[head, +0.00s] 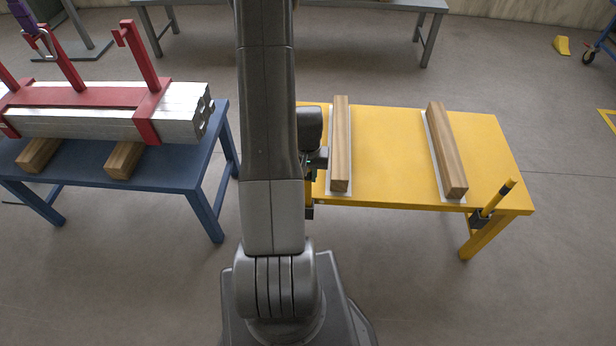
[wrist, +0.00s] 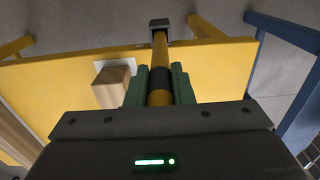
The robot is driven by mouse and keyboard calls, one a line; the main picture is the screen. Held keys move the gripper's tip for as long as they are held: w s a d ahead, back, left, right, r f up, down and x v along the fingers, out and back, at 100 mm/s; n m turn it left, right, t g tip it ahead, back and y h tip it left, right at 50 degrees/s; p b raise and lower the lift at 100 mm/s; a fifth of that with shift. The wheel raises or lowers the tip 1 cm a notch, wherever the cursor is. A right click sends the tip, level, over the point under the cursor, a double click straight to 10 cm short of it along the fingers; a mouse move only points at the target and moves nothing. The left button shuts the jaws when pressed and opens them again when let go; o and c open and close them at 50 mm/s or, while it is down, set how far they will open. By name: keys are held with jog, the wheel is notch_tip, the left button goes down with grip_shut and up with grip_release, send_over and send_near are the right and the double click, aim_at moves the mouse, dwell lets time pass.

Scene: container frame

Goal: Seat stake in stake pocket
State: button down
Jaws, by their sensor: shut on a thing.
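My gripper (wrist: 159,76) has two green fingers shut on a yellow stake (wrist: 159,55) with a black band. The stake points away from the wrist camera, and its far end meets the dark stake pocket (wrist: 159,23) in the picture. I cannot tell whether the end is inside the pocket or just short of it. In the head view my arm hides most of my gripper (head: 318,165). Part of the stake (head: 309,190) shows below it, directly above the pocket (head: 309,212) at the yellow table's front left corner.
The yellow table (head: 385,140) carries two wooden beams (head: 341,145) (head: 447,150) on pale strips. Another yellow stake (head: 497,198) stands tilted in a pocket (head: 480,219) at its right corner. A blue table (head: 195,170) at the left bears metal bars (head: 100,124) under a red frame (head: 90,96).

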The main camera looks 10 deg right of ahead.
jog(key=shift+f, duration=0.55)
jog(key=c, duration=1.3)
grip_release()
jog(key=shift+o, duration=0.2)
notch_tip(320, 180, up, 12)
jog(key=shift+p, duration=0.35)
jog(key=shift+f, duration=0.1)
notch_tip(320, 180, down, 9)
jog(key=shift+b, duration=0.3)
jog(key=shift+f, duration=0.25)
